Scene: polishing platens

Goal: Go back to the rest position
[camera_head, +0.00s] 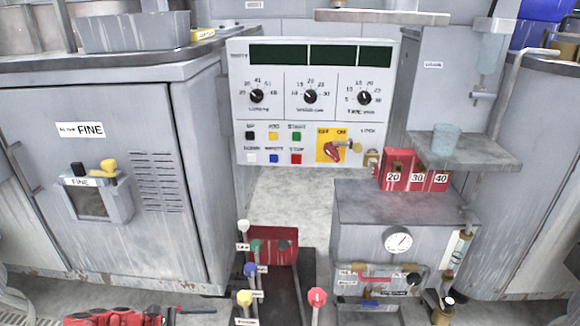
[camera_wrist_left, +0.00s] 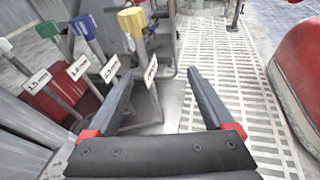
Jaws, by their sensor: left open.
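My left gripper (camera_head: 197,311) is low at the left of the head view, in front of the grey cabinet and left of the upright levers. In the left wrist view its two dark fingers (camera_wrist_left: 158,76) are spread wide, with nothing held. Levers with white, green, blue and yellow knobs stand beyond and left of the fingers. The yellow-topped lever (camera_wrist_left: 132,22) appears nearest the fingers' line; its stem shows between them, but I cannot tell how close it is. My right gripper is in neither view.
A control panel (camera_head: 312,120) with dials and buttons stands at the back. The yellow-knobbed lever (camera_head: 244,298) and red-knobbed lever (camera_head: 317,297) stand at the front. A gauge unit (camera_head: 399,240) is to the right. A slatted floor (camera_wrist_left: 240,75) lies open beyond my fingers.

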